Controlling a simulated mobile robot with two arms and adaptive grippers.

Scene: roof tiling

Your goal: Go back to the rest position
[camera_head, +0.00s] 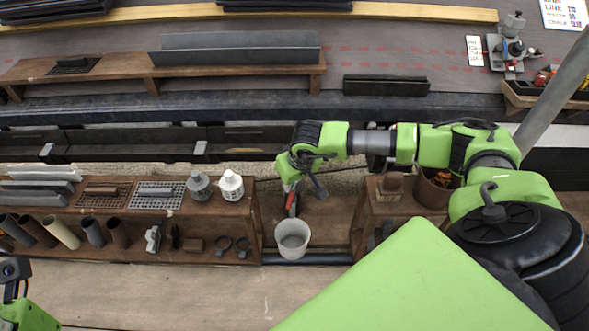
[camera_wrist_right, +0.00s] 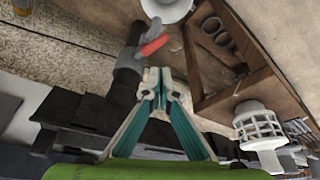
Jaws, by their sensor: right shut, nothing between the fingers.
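My right gripper (camera_head: 319,190) hangs from its green arm over the low wooden bench, near the middle of the head view. In the right wrist view its fingertips (camera_wrist_right: 156,78) are together with nothing between them. A black pipe with a red-handled valve (camera_wrist_right: 150,47) is close beside the fingers, and its red handle (camera_head: 292,203) also shows in the head view. I cannot tell whether the gripper touches it. A green part of my left arm shows at the bottom left corner of the head view, but its fingers cannot be made out.
A white vent cap (camera_head: 231,186) and a grey one (camera_head: 199,187) stand on the wooden shelf (camera_head: 262,225) to the left. A brown pot (camera_head: 435,186) is at the right.

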